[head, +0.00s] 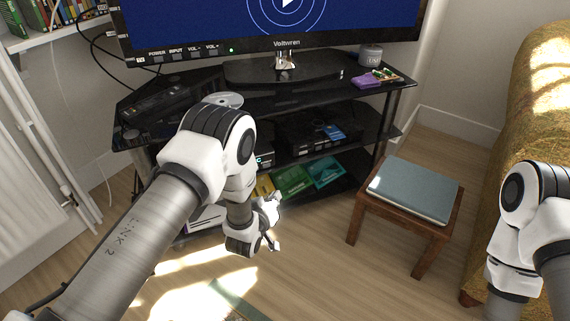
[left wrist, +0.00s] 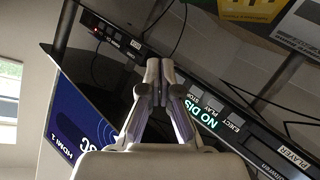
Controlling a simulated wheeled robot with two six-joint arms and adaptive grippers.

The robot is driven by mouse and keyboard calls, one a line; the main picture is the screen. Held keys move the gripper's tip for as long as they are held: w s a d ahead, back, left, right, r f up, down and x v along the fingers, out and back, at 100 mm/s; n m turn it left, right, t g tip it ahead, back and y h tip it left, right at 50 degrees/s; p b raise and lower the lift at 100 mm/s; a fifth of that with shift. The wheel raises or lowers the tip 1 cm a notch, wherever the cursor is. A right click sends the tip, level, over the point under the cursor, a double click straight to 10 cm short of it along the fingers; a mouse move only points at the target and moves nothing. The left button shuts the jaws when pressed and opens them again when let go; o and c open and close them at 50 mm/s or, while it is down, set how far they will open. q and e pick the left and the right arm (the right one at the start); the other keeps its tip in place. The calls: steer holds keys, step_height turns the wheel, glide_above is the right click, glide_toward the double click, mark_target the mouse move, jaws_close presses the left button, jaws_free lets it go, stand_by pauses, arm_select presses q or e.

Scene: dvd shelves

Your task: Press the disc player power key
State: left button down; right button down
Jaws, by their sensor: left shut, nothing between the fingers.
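The black disc player stands on the middle shelf of the TV stand. In the left wrist view, which is upside down, its front (left wrist: 250,128) runs to the lower right with a lit green "NO DISC" display (left wrist: 202,115) and labels STOP, PLAY and EJECT. I cannot make out a power key there; my fingers cover part of the view. In the head view my left arm hides most of the player. My left gripper (head: 275,243) is shut and empty, in front of the stand; its fingertips also show in the left wrist view (left wrist: 159,72). My right gripper is out of view.
Another black device (head: 310,134) sits further right on the middle shelf, with a red light in the left wrist view. The TV (head: 285,25) stands on top. Cases (head: 292,180) lie on the bottom shelf. A stool (head: 410,205) and a sofa (head: 540,100) are at the right.

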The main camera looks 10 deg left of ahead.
mark_target(267, 165)
arm_select(q)
steer(key=shift+w+d+r+h, duration=0.3)
steer(key=shift+d+r, duration=0.4)
steer(key=shift+d, duration=0.05)
steer(key=w+a+b, duration=0.3)
steer(key=w+a, duration=0.2)
steer(key=w, duration=0.2)
steer(key=shift+a+b, duration=0.15)
steer(key=shift+b, duration=0.2)
stand_by(0.9)
steer(key=shift+w+a, duration=0.25)
steer(key=shift+w, duration=0.1)
